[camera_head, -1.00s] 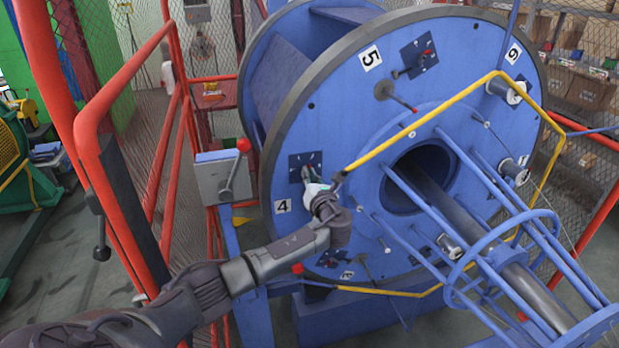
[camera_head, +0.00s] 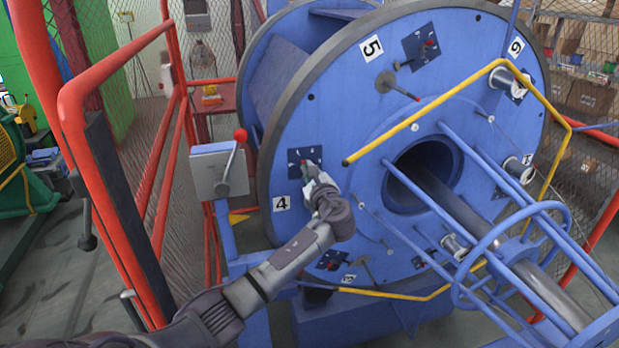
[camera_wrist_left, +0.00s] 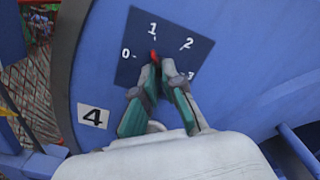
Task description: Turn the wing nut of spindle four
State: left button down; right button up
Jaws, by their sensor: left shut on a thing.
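The dark blue dial plate of spindle four (camera_head: 292,155) sits on the left part of the big blue disc, above the white label 4 (camera_head: 282,203). In the left wrist view the plate (camera_wrist_left: 134,42) carries the marks 0, 1, 2 and 3. My left gripper (camera_wrist_left: 157,72) is shut on the wing nut of spindle four, its fingertips at the plate's middle. The nut is mostly hidden between the fingers; its red tip (camera_wrist_left: 153,57) shows just below the 1. In the head view the same gripper (camera_head: 308,170) reaches the plate from below right. My right gripper is not in view.
A yellow bent bar (camera_head: 440,112) runs across the disc close to my left wrist. A grey box with a red-knobbed lever (camera_head: 218,170) stands left of the disc. A red guard rail (camera_head: 110,190) is further left. Blue rods (camera_head: 490,180) surround the shaft at right.

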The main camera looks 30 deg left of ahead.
pick_arm(q)
jog(key=n+b, duration=0.1)
jog(key=n, duration=0.1)
jog(key=n+b, duration=0.4)
jog(key=shift+d+f, duration=0.1)
jog(key=shift+f, duration=0.2)
jog(key=shift+r+n+b, duration=0.2)
jog(key=shift+n+b, duration=1.45)
jog(key=shift+n, duration=0.55)
jog(key=c, duration=1.3)
grip_release()
jog(key=shift+r, duration=0.1)
jog(key=v, duration=1.2)
